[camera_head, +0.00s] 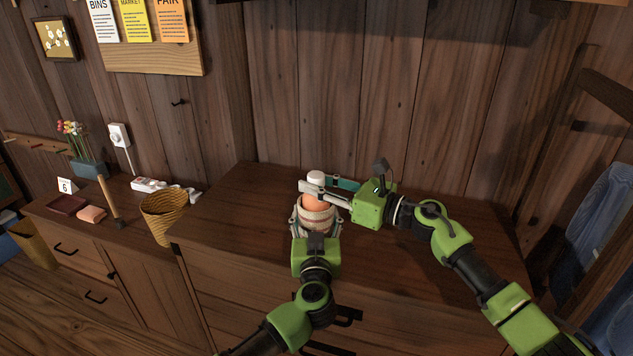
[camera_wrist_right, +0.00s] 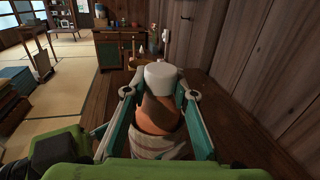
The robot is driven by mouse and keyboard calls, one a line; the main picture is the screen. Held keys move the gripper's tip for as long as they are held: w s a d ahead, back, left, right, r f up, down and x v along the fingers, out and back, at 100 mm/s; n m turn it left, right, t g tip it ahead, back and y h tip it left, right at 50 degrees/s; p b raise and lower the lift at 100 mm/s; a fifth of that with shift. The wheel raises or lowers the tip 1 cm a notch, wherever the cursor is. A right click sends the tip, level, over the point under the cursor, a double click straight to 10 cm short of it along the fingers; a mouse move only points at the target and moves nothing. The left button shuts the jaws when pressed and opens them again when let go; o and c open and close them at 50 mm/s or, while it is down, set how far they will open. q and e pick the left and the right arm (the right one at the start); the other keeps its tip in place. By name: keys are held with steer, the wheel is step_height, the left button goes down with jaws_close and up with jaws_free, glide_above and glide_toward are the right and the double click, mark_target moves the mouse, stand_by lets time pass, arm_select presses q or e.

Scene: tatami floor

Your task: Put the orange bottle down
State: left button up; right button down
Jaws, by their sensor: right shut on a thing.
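The orange bottle (camera_head: 315,201) has a white cap and stands upright in the head view, its lower part inside or behind a pale striped cup (camera_head: 317,218). My right gripper (camera_head: 318,192) comes from the right and is shut on the bottle just below its cap. The bottle (camera_wrist_right: 158,113) also shows between the right fingers in the right wrist view, with the pale cup (camera_wrist_right: 158,147) below it. My left gripper (camera_head: 317,222) is at the cup from the front, one finger on each side; whether it grips the cup is unclear. The bottle's base is hidden.
The cup is over a dark wooden cabinet top (camera_head: 240,205), which has free room left of the grippers. The plank wall (camera_head: 330,100) closes off the back.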

steer(key=c, duration=1.7)
jaws_free()
steer(key=shift+r, duration=0.1)
steer(key=shift+r, duration=0.25)
steer(key=v, duration=1.2)
steer(key=shift+f, duration=0.1)
arm_select(q)
steer(key=o, duration=1.2)
arm_select(e)
steer(key=shift+s, duration=0.1)
